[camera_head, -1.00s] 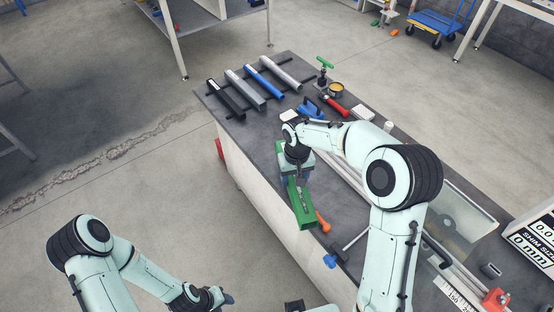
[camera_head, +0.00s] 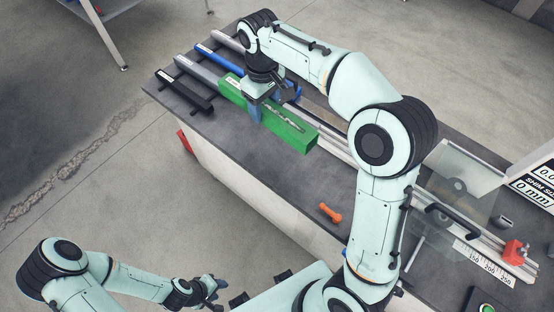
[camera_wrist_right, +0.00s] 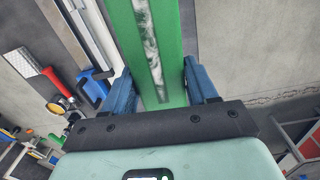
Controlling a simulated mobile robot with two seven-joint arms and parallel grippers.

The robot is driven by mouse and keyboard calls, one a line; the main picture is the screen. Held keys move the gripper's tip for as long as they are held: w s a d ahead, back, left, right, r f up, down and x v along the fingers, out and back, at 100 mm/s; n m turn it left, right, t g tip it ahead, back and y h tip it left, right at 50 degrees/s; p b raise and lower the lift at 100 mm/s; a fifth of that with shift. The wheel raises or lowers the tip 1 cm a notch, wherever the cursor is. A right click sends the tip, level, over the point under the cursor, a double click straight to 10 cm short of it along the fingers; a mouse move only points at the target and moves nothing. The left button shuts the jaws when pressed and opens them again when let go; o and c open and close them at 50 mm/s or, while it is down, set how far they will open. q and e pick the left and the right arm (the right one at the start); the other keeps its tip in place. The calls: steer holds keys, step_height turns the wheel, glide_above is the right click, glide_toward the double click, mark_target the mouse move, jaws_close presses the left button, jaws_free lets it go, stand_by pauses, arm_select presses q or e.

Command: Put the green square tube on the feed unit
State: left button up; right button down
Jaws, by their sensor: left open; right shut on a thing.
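The green square tube (camera_head: 286,128) has a long slot in its top and is in my right gripper (camera_head: 254,112), above the bench's left part beside the bars. In the right wrist view the blue fingers (camera_wrist_right: 162,90) are shut on both sides of the tube (camera_wrist_right: 176,40), which runs away between them. Whether the tube touches the bench is hard to tell. A long pale rail (camera_head: 337,146) with a scale and a red block at its right end runs along the bench, partly hidden by the tube and my arm. My left gripper (camera_head: 214,290) is open and empty, off the bench at lower left.
A black bar (camera_head: 184,92), a grey bar (camera_head: 196,74) and a blue bar (camera_head: 220,60) lie on the bench's left end. An orange handle (camera_head: 330,212) lies near the front edge. A clear plate (camera_head: 455,190) stands at right.

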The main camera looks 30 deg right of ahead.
steer(key=shift+s+d+r, duration=0.1)
steer(key=shift+s+r, duration=0.05)
steer(key=shift+r, duration=0.25)
steer(key=shift+s+d+r, duration=0.1)
steer(key=shift+s+r, duration=0.05)
steer(key=shift+r, duration=0.25)
steer(key=shift+s+n, duration=0.2)
steer(key=shift+n, duration=0.1)
arm_select(q)
steer(key=shift+s+f+b, duration=0.45)
steer(key=shift+f+b, duration=0.1)
steer(key=shift+f, duration=0.15)
steer(key=shift+s+f+b, duration=0.45)
steer(key=shift+f+b, duration=0.05)
steer(key=shift+f, duration=0.25)
steer(key=shift+s+f+b, duration=0.45)
steer(key=shift+f+b, duration=0.1)
steer(key=shift+f, duration=0.15)
arm_select(e)
steer(key=shift+w+d+f, duration=0.1)
steer(key=shift+f, duration=9.45)
arm_select(q)
steer(key=shift+f, duration=0.1)
arm_select(e)
steer(key=shift+f, duration=0.2)
steer(key=shift+c, duration=1.9)
jaws_free()
steer(key=shift+o, duration=0.3)
